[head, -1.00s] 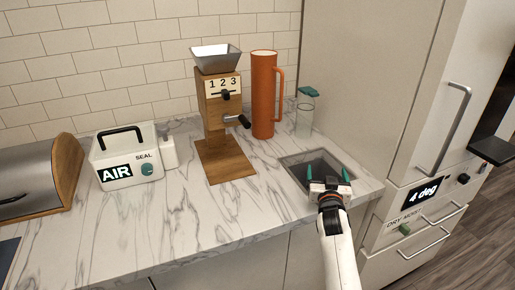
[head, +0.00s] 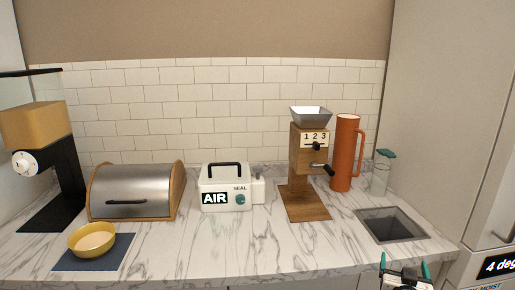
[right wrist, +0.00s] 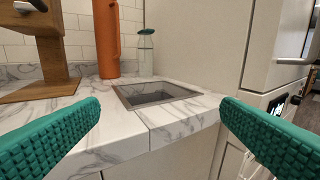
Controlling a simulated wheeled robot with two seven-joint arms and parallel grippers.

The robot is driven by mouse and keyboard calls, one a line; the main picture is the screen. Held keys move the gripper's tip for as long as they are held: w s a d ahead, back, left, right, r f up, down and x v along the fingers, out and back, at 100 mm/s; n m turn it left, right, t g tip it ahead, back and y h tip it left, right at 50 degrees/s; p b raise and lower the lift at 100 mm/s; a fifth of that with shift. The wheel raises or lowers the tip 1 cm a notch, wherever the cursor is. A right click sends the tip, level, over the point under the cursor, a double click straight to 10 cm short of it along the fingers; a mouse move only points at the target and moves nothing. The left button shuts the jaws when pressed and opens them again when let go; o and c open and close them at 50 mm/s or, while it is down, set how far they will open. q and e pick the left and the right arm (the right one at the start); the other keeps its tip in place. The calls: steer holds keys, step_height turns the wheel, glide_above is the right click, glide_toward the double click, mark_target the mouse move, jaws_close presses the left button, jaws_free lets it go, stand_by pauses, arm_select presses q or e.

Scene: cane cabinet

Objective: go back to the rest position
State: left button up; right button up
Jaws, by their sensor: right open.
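My right gripper (head: 404,272) shows at the bottom right of the head view, in front of the counter's front edge and below the square recess (head: 393,224). Its two green fingertips are wide apart with nothing between them. In the right wrist view the green fingers frame the counter corner, with the recess (right wrist: 156,93) beyond them. My left gripper is not in view.
The marble counter (head: 230,255) holds a yellow bowl (head: 92,240) on a dark mat, a bread box (head: 136,192), a white AIR sealer (head: 224,188), a wooden grinder (head: 306,165), an orange jug (head: 345,153) and a glass bottle (head: 380,175). A tall cabinet (head: 440,110) stands right.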

steer(key=s+a+f+n+g+y, duration=0.25)
steer(key=s+a+f, duration=0.2)
steer(key=s, duration=0.35)
steer(key=s+a+f+n+g+y, duration=0.1)
steer(key=s+a+f+g, duration=0.25)
steer(key=s+f, duration=0.35)
steer(key=s+a+f+n+g+y, duration=0.1)
steer(key=s+a+n+g+y, duration=0.3)
steer(key=s, duration=0.6)
steer(key=s+a+f+m+g, duration=0.1)
steer(key=s+a+g, duration=0.1)
steer(key=s+a, duration=0.6)
steer(key=s+d+f+g, duration=0.1)
steer(key=s+f, duration=0.1)
steer(key=f, duration=1.2)
steer(key=s+d+f+g, duration=0.1)
steer(key=s+f, duration=0.1)
steer(key=f, duration=1.2)
steer(key=s+d+f+g, duration=0.1)
steer(key=s+d+f, duration=0.2)
steer(key=s+f, duration=1.1)
steer(key=shift+s+n, duration=0.35)
steer(key=shift+s, duration=0.75)
steer(key=shift+d, duration=0.1)
